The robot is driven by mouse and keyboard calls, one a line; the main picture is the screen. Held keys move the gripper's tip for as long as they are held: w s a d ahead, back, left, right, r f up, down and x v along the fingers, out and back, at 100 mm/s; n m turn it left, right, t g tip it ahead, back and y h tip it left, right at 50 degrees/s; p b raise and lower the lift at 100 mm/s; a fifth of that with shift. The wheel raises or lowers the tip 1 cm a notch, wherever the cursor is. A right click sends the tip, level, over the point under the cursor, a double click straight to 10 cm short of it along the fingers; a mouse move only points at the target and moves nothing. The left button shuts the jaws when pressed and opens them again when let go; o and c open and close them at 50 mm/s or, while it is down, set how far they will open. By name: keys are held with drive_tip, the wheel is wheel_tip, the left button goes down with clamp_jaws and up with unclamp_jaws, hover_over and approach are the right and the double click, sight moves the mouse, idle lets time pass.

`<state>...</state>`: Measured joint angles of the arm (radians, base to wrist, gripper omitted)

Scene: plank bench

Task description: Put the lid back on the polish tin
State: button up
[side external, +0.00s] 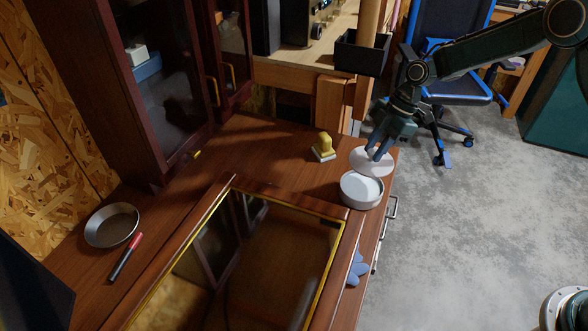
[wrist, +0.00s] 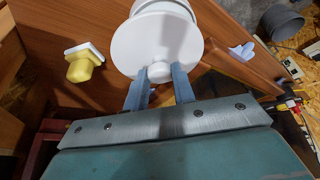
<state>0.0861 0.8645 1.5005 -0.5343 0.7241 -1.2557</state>
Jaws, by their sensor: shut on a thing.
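The polish tin (side external: 361,190) is a round, pale, open container standing upright near the bench's right edge. The lid (side external: 372,161) is a white disc with a small knob. My gripper (side external: 378,151) is shut on this knob, with the lid hanging below the fingers. In the side view the lid shows just behind and above the tin, apart from its rim. In the wrist view the fingers (wrist: 160,73) pinch the knob, and the lid (wrist: 150,40) covers much of the tin (wrist: 163,6), which shows beyond it. The exact height gap cannot be told.
A yellow-handled block (side external: 324,148) stands left of the lid. A glass-topped case (side external: 285,195) fills the bench front. A blue object (side external: 357,270) lies by the right edge. A cabinet (side external: 170,90) stands behind.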

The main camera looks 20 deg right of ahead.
sight(371, 163)
drive_tip(key=shift+s+a+r, duration=0.15)
drive_tip(key=shift+s+a, duration=0.1)
drive_tip(key=shift+a, duration=0.3)
drive_tip(key=shift+s+a+r, duration=0.1)
drive_tip(key=shift+s+a, duration=0.1)
drive_tip(key=shift+a, duration=0.3)
drive_tip(key=shift+f, duration=0.15)
drive_tip(key=shift+f, duration=3)
drive_tip(key=shift+f, duration=0.2)
drive_tip(key=o, duration=1.5)
drive_tip(key=shift+r, duration=0.15)
